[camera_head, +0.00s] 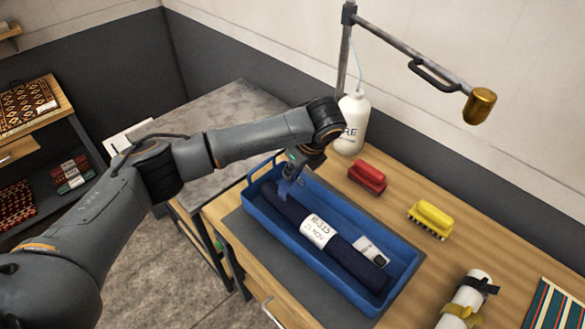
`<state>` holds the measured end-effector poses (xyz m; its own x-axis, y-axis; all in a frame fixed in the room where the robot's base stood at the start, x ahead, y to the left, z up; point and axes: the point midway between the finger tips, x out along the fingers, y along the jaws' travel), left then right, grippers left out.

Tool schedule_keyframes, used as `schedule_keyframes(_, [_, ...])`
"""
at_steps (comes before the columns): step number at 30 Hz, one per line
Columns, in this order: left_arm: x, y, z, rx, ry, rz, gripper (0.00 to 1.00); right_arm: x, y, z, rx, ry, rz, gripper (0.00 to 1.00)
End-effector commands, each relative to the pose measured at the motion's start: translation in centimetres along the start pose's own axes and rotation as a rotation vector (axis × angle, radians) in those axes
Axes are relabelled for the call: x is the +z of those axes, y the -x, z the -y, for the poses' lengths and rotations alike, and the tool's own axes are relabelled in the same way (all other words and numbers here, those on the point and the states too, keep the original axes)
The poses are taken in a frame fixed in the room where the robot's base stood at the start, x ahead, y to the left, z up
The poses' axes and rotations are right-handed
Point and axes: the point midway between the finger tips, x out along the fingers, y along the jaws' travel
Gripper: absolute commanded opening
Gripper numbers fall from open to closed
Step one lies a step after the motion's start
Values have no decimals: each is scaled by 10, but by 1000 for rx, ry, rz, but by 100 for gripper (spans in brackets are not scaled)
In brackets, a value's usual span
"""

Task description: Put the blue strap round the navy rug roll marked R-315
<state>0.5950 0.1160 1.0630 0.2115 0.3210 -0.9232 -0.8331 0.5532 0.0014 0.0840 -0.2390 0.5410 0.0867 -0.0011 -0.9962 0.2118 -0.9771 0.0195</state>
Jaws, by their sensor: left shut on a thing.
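The navy rug roll (347,257) lies lengthwise in a blue tray (395,300) on the wooden bench, its white label reading R-315. My left gripper (288,180) points down over the roll's far left end. It is shut on a small blue piece (284,190) that looks like the blue strap. The strap's lower part is hard to make out against the navy roll, so I cannot tell whether it goes round it. My right gripper is not in view.
A white and grey item (371,250) lies in the tray beside the roll. Behind are a red brush (367,176), a yellow brush (430,219) and a white bottle (351,122). A white roll (466,297) with black and yellow straps lies right. A brass-headed arm (480,105) overhangs.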

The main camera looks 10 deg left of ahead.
Motion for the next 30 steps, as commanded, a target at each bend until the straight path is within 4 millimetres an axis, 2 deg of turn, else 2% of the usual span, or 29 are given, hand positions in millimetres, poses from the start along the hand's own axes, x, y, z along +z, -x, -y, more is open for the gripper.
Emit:
schedule_keyframes(1, [-3,-8,0,0,0,0,0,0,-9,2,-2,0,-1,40])
schedule_keyframes(15, [-17,-40,0,0,0,1,0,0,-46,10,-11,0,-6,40])
schedule_keyframes(30, [-32,-75,0,1,-1,-1,0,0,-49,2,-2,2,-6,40])
